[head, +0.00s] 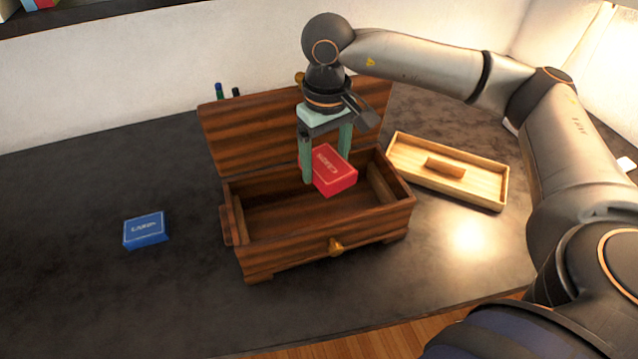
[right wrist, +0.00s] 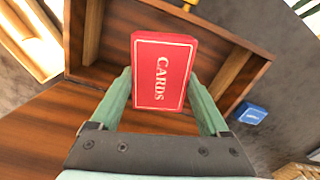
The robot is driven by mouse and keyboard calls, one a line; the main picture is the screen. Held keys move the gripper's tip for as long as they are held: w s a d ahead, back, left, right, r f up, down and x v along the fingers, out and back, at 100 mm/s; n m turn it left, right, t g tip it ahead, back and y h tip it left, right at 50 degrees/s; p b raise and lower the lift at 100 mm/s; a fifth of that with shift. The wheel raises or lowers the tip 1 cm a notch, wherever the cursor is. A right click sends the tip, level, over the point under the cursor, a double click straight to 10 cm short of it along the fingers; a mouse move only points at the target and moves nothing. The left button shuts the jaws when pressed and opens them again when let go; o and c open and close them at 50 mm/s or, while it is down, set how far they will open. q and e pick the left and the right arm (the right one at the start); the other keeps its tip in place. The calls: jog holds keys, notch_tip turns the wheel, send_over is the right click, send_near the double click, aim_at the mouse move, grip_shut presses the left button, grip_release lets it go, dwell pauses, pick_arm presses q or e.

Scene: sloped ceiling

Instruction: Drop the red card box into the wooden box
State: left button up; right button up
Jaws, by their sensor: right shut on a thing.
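The red card box (head: 333,171) is held by my right gripper (head: 326,176), which is shut on it over the opening of the wooden box (head: 325,248). The wooden box stands on the dark table with its lid (head: 255,138) raised at the back and its inside showing. In the right wrist view the red card box (right wrist: 162,72) sits between the two green fingers (right wrist: 160,100), with the word CARDS facing the camera. Part of the wooden box (right wrist: 215,45) shows around and behind it. My left gripper is not in view.
A blue card box (head: 146,230) lies on the table to the left of the wooden box. A shallow light-wood tray (head: 485,193) with a small wooden block (head: 445,167) is to the right. Pens (head: 219,91) stick up behind the lid. The table's front left is clear.

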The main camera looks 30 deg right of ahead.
jog(key=o, duration=1.4)
notch_tip(320, 180, up, 12)
jog(key=shift+r, duration=0.25)
jog(key=shift+s+f, duration=0.1)
